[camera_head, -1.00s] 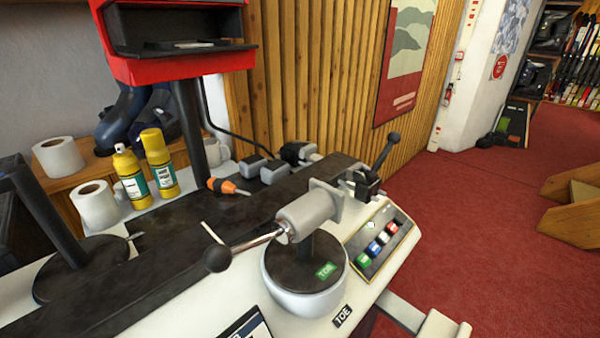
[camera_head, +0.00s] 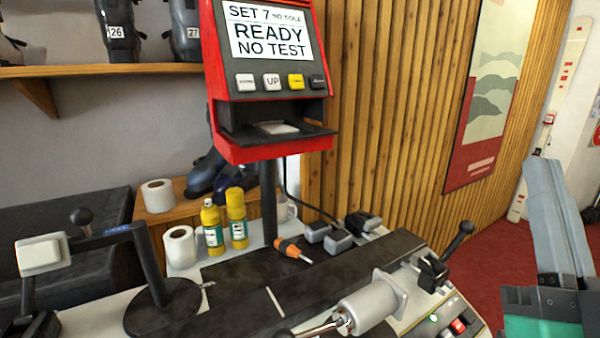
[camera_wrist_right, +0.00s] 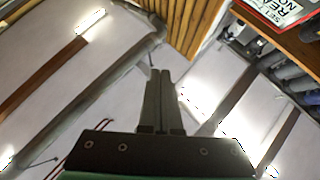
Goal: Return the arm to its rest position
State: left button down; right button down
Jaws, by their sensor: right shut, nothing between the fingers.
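My right gripper (camera_head: 546,166) is at the right edge of the head view. Its grey fingers point up from a dark and green body. In the right wrist view its two fingers (camera_wrist_right: 163,75) lie together, shut, with nothing between them. It is raised in front of the wall and red floor, and appears clear of the bench. The fingers point up towards the ceiling in the wrist view. My left gripper does not show.
The bench holds a silver cylinder unit (camera_head: 372,308), a black-knobbed lever (camera_head: 459,240), an orange screwdriver (camera_head: 291,249), yellow bottles (camera_head: 237,219) and paper rolls (camera_head: 180,247). A red display unit (camera_head: 270,151) reads "READY NO TEST". A round-based stand (camera_head: 160,309) is at left.

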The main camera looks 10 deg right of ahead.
jog(key=s+a+r+n+t+y+p, duration=0.3)
jog(key=a+r+n+y, duration=0.35)
jog(key=y, duration=0.55)
notch_tip(320, 180, up, 35)
jog(key=w+p, duration=0.1)
jog(key=p, duration=3.4)
notch_tip(320, 180, down, 44)
jog(key=b, duration=4.4)
jog(key=shift+a, duration=0.45)
jog(key=shift+f, duration=0.1)
notch_tip(320, 180, up, 44)
jog(key=p, duration=4.4)
